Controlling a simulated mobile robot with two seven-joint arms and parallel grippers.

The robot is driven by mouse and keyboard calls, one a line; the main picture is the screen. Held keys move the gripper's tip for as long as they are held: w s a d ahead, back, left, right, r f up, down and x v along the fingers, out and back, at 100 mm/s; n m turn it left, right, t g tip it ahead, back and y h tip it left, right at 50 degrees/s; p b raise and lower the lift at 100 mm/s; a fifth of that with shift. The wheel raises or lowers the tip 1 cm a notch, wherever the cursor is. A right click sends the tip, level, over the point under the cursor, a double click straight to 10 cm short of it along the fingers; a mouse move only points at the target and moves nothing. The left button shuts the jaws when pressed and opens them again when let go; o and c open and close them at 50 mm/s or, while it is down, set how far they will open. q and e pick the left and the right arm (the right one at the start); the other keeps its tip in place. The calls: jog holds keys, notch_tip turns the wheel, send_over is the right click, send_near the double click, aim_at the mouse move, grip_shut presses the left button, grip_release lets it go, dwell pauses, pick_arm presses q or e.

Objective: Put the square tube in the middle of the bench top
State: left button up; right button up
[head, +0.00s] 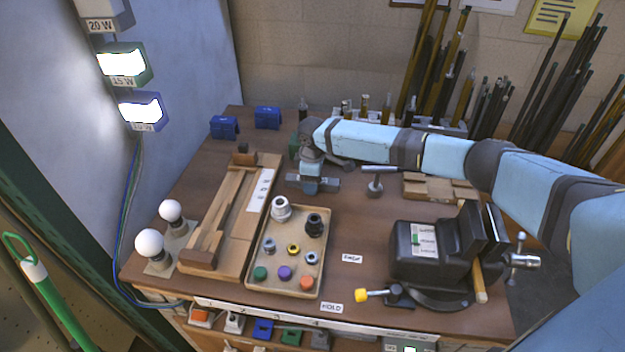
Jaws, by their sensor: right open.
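The bench top (350,215) is brown wood. No piece can be named the square tube for certain. A tan bar (479,284) at the black vise (435,250), on the right, may be it; the vise hides part of it. Many long tubes (490,105) also stand upright behind the bench. My right gripper (313,184) is open over the back middle of the bench, behind the parts tray and apart from the tan bar. I see nothing between its fingers. My left gripper is out of the picture.
A tray of small parts (321,262) and a wooden fixture (240,225) fill the left middle. Two bulbs (149,243) stand at the left. A grey hammer-like tool (375,186) is right of my gripper.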

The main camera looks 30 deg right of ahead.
jog(key=shift+r, duration=0.1)
notch_tip(320, 180, up, 12)
jog(key=shift+p, duration=0.4)
dwell(0.4)
